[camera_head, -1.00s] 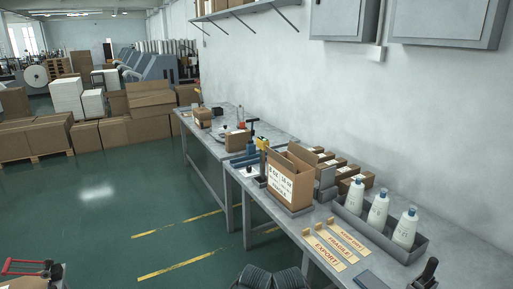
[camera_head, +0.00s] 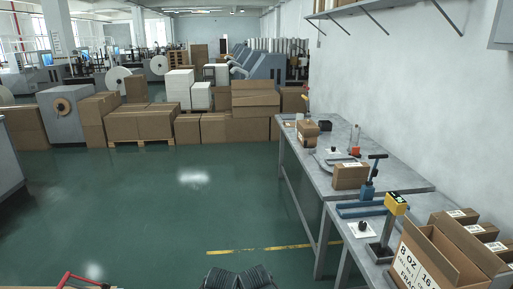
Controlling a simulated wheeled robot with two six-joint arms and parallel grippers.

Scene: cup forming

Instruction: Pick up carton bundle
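Several brown cartons are in view, and I cannot tell which of them is the carton bundle. Brown cartons (camera_head: 140,124) sit on a low pallet across the floor, with more brown cartons (camera_head: 214,128) beside them. An open brown carton (camera_head: 437,258) with printed text stands on the near table at the lower right. A smaller closed carton (camera_head: 350,176) stands farther along the tables, and another small carton (camera_head: 307,133) stands beyond it. Neither of my grippers can be made out.
The grey worktables (camera_head: 400,185) line the right wall. A yellow-topped tool stand (camera_head: 395,205) is beside the open carton. A red handle (camera_head: 80,280) shows at the lower left. Dark ridged shapes, unclear, are at the bottom middle. The green floor (camera_head: 190,210) is clear in the middle.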

